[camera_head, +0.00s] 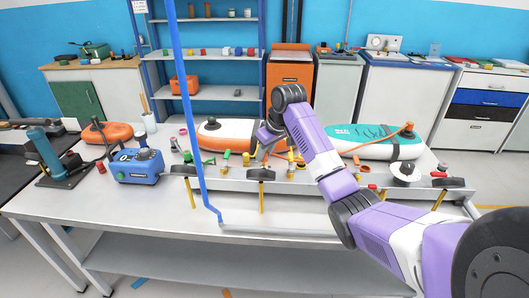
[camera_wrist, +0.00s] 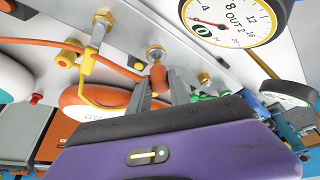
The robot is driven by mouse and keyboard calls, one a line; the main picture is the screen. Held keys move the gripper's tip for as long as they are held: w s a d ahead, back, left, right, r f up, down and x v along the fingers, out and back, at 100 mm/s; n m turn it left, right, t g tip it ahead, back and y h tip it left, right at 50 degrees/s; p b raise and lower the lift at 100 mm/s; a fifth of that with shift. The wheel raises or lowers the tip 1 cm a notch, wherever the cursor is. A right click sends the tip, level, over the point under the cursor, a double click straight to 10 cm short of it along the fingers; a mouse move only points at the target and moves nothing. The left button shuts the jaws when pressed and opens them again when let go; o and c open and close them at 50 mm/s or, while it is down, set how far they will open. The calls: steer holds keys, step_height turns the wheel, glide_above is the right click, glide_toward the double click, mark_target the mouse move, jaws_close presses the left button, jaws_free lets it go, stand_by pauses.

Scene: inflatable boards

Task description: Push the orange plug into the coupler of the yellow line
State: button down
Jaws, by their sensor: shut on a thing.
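My gripper (camera_wrist: 159,80) is shut on the orange plug (camera_wrist: 158,76), which sits between its two grey fingers in the wrist view. The plug's end is close to a round brass coupler (camera_wrist: 156,54) on the grey panel. I cannot tell whether they touch or whether the plug is inside it. A yellow pipe with a lever valve (camera_wrist: 97,42) stands just left of the plug; its link to that coupler is not clear. In the head view my gripper (camera_head: 260,152) is low over the row of fittings on the bench, and the plug is too small to make out.
A large gauge marked OUT 2 (camera_wrist: 232,18) and a second gauge (camera_wrist: 287,94) are close on the right in the wrist view. An orange hose (camera_wrist: 60,43) crosses the panel. A blue pump (camera_head: 138,166) and a teal-white board (camera_head: 375,140) lie on the bench (camera_head: 120,205).

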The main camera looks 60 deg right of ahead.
mark_target(265, 161)
steer(key=shift+f, duration=1.55)
stand_by(0.4)
steer(key=c, duration=1.1)
jaws_free()
steer(key=b+v, duration=0.1)
steer(key=v, duration=0.6)
steer(key=shift+s+a+r, duration=0.1)
steer(key=shift+s+r, duration=0.1)
steer(key=shift+r, duration=0.1)
